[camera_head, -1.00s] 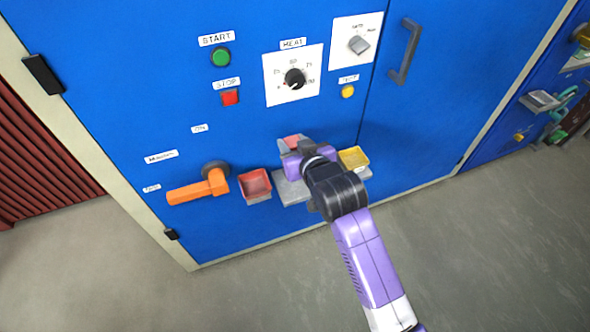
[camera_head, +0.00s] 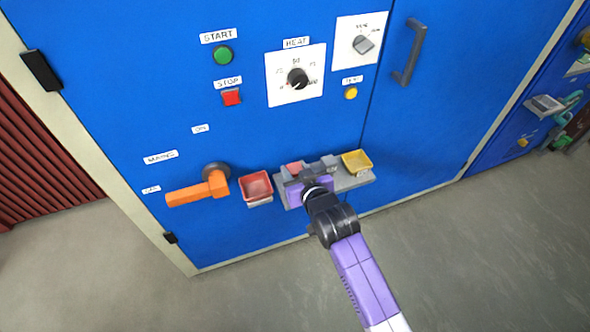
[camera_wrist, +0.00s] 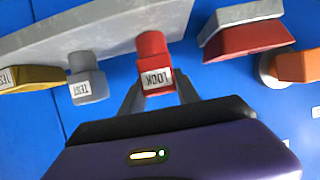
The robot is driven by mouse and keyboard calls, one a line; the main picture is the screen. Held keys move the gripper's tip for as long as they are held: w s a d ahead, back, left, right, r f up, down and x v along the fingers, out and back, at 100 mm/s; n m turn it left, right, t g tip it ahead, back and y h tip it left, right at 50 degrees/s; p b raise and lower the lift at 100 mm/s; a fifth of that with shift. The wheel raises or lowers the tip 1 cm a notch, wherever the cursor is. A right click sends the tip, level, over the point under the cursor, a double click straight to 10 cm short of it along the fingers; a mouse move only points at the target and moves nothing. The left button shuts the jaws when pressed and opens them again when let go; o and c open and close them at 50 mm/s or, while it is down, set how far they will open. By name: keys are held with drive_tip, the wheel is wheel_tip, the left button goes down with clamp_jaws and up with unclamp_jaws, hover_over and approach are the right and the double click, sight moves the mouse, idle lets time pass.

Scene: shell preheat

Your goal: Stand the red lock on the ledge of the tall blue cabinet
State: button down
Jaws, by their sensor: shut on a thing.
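The red lock (camera_head: 294,168), with a white label, is between the fingers of my gripper (camera_head: 298,174). The wrist view shows the lock (camera_wrist: 153,62) gripped near its labelled end by my gripper (camera_wrist: 158,92). The grey ledge (camera_head: 352,183) juts from the tall blue cabinet (camera_head: 130,110). In the wrist view the lock's far end overlaps the ledge (camera_wrist: 105,35); I cannot tell whether it touches it. My gripper hides part of the lock and the ledge in the head view.
A grey block labelled TEST (camera_wrist: 86,80) is close beside the lock on the ledge. A yellow tray (camera_head: 357,162) is at the ledge's right end. A red tray (camera_head: 256,187) and an orange handle (camera_head: 198,189) are to the left. The floor in front is clear.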

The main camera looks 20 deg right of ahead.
drive_tip(key=shift+f, duration=0.1)
drive_tip(key=c, duration=0.9)
unclamp_jaws()
drive_tip(key=shift+s+r, duration=0.1)
drive_tip(key=shift+r, duration=0.1)
drive_tip(key=p+v, duration=0.2)
drive_tip(key=v, duration=0.9)
drive_tip(key=shift+s+r, duration=0.2)
drive_tip(key=shift+s, duration=0.15)
